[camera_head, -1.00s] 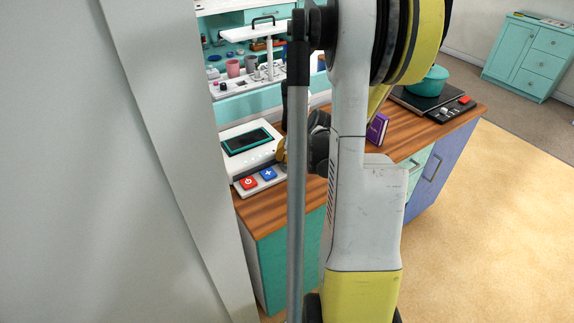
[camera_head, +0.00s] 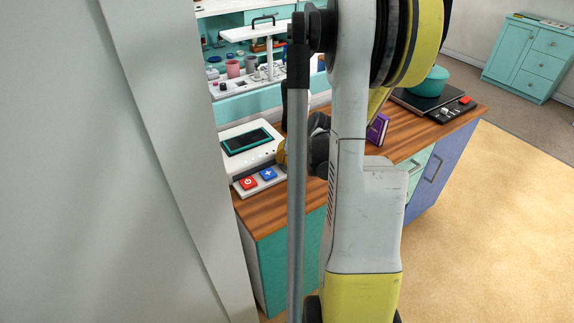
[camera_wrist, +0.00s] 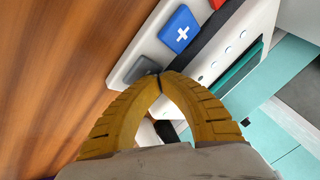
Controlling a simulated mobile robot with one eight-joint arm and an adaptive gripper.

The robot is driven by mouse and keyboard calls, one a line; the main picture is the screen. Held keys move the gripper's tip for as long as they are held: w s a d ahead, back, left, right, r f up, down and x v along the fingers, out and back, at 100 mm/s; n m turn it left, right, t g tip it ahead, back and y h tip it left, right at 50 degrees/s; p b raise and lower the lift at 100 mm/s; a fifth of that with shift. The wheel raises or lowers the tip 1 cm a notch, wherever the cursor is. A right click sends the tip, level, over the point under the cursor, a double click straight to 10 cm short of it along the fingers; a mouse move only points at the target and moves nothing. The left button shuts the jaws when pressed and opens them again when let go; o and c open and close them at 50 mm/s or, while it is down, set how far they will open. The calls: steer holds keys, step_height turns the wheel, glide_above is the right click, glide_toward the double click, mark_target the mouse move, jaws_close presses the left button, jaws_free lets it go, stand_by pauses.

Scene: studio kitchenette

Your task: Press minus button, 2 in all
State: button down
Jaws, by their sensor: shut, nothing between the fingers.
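A white device (camera_head: 243,150) with a dark teal-edged screen stands on the wooden counter. Its front strip (camera_wrist: 126,63) carries a red power button (camera_head: 248,183) and a blue plus button (camera_head: 268,174). In the wrist view the plus button (camera_wrist: 180,30) is clear. Beside it is a dark grey button (camera_wrist: 142,69); any mark on it cannot be read. My gripper (camera_wrist: 158,80) is shut and empty, its yellow fingertips meeting at the grey button's edge and hiding part of it. Whether they touch it, I cannot tell. In the head view my arm hides the grey button and most of the gripper.
A purple box (camera_head: 377,129) stands on the counter (camera_head: 272,213) right of my arm. Farther right are a teal pot (camera_head: 429,80) on a hob and a small panel with a red button (camera_head: 465,100). Cups and a sink are behind. A pale wall (camera_head: 120,160) is close on the left.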

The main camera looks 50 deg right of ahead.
steer(key=shift+r, duration=0.15)
steer(key=shift+r+p, duration=0.65)
steer(key=shift+r, duration=0.1)
steer(key=shift+r+p, duration=1.8)
steer(key=shift+r, duration=0.7)
